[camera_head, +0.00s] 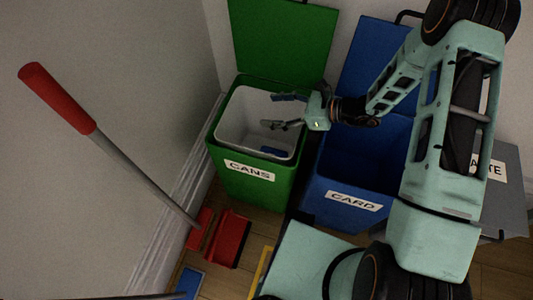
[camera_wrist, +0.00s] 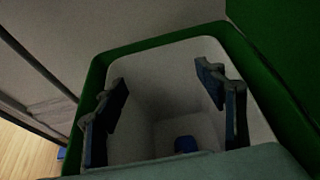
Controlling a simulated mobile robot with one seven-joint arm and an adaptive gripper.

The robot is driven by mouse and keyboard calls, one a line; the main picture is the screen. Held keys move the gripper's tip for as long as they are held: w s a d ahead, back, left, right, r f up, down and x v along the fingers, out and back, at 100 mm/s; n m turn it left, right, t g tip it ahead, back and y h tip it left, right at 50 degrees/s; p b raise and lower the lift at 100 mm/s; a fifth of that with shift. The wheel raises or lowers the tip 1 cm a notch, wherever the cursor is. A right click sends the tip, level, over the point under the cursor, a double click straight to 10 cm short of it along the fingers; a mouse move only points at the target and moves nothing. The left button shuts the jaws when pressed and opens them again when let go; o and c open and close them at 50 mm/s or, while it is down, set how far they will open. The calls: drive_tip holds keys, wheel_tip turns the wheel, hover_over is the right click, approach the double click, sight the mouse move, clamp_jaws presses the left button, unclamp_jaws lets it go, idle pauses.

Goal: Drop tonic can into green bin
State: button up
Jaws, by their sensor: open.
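The green bin (camera_head: 250,184), labelled CANS, stands with its lid raised and a white liner (camera_head: 229,128) inside. My gripper (camera_head: 270,111) is open over the bin's mouth, with nothing between its fingers. In the wrist view my gripper (camera_wrist: 160,78) has its two fingers spread above the liner (camera_wrist: 150,65). A small blue object (camera_head: 272,151) lies low inside the liner, apart from the fingers. It also shows in the wrist view (camera_wrist: 186,144). It may be the tonic can, but I cannot read any label on it.
A blue bin (camera_head: 348,197) labelled CARD stands open right of the green bin, and a grey bin (camera_head: 511,190) is further right. A red-handled tool (camera_head: 56,97) leans at the left, near a red dustpan-like object (camera_head: 229,239) on the floor.

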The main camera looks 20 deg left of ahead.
drive_tip(key=v, duration=1)
drive_tip(key=shift+d, duration=0.2)
drive_tip(key=shift+r, duration=0.1)
